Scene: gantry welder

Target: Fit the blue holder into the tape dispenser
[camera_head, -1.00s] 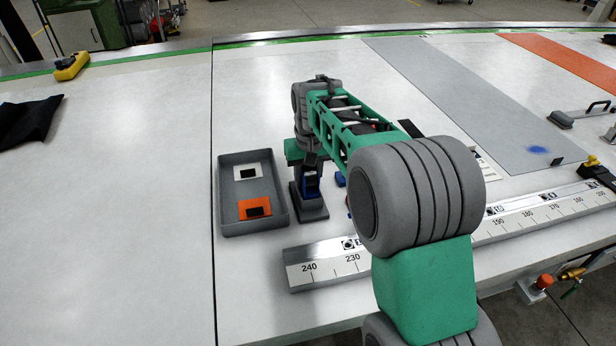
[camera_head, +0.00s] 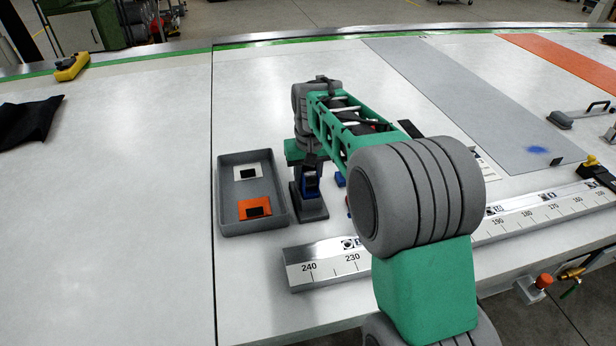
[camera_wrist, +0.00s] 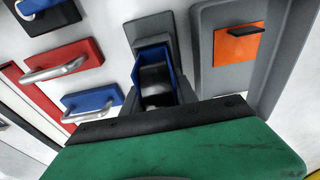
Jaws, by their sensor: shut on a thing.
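The blue holder (camera_wrist: 172,68) is an open-topped blue piece with a dark inside, in the middle of the wrist view. In the head view it shows as a small blue patch (camera_head: 311,184) under my gripper (camera_head: 311,163). My gripper is shut on the holder; its fingertips are mostly hidden. The grey tape dispenser (camera_wrist: 150,27) extends beyond the holder in the wrist view. In the head view its dark base (camera_head: 312,212) stands upright on the table. The holder is at the dispenser, upright or nearly so. I cannot tell whether it is fully seated.
A grey tray (camera_head: 224,203) stands close left of the dispenser, holding a white piece (camera_head: 247,172) and an orange piece (camera_head: 254,208). Red (camera_wrist: 60,60) and blue (camera_wrist: 92,101) handled blocks lie on the other side. A ruled metal rail (camera_head: 325,268) runs in front. The table left is mostly clear.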

